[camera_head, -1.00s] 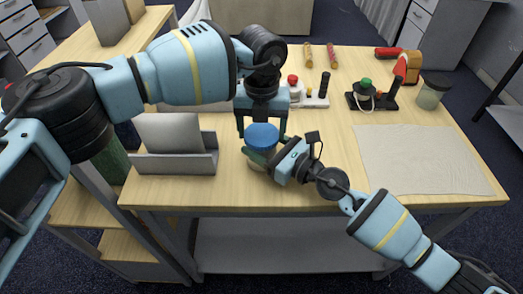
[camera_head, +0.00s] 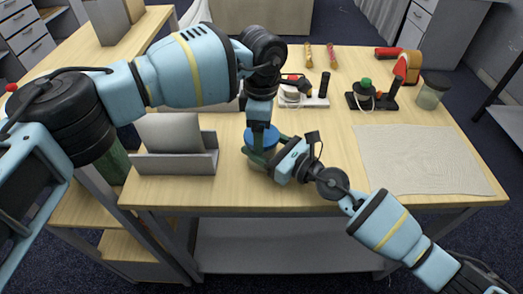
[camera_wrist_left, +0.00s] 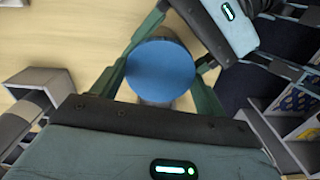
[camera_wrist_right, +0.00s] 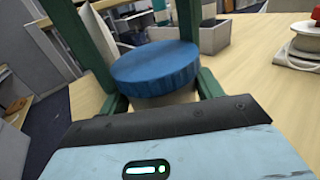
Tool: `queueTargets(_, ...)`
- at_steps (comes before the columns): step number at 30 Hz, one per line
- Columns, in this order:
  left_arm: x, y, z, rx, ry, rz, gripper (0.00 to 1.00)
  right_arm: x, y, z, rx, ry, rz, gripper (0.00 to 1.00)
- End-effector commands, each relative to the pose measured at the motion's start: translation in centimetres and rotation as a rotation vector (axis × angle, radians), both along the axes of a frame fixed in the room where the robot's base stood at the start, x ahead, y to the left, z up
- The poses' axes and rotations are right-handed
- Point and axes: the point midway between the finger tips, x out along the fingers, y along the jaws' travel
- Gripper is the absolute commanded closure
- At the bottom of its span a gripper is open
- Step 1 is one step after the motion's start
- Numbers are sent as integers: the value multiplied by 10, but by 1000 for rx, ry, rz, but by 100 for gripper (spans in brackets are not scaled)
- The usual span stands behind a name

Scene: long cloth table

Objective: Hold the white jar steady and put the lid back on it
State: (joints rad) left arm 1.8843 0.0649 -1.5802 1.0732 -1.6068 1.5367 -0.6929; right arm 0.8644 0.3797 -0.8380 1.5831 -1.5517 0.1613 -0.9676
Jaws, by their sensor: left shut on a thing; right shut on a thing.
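The blue lid (camera_wrist_right: 155,70) sits level on top of the jar (camera_wrist_right: 165,98), whose pale body shows just beneath it in the right wrist view. My left gripper (camera_head: 259,138) comes from above and is shut on the lid, its fingers on opposite sides of the rim. The lid fills the space between them in the left wrist view (camera_wrist_left: 160,72). My right gripper (camera_head: 266,158) comes from the right and is shut on the jar body below the lid. Most of the jar is hidden by the fingers. Whether the threads engage cannot be seen.
A grey open holder (camera_head: 175,162) stands to the left on the wooden table. A beige cloth (camera_head: 420,160) lies to the right.

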Motion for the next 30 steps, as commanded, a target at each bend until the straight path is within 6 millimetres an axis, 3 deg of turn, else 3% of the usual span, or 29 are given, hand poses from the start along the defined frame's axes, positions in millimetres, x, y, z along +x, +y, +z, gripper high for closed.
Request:
queueTargets(6,0,0,0,0,0,-315,54,0,0,0,0,0,-1,99)
queueTargets(11,0,0,0,0,0,-314,54,0,0,0,0,0,-1,99)
queueTargets(12,0,0,0,0,0,-313,21,0,0,0,0,0,-1,99)
queueTargets(17,0,0,0,0,0,-312,1,0,0,0,0,0,-1,99)
queueTargets(26,0,0,1,0,-1,-311,1,0,0,0,0,0,0,99)
queueTargets(30,1,0,14,1,-3,-310,1,0,0,0,0,0,0,99)
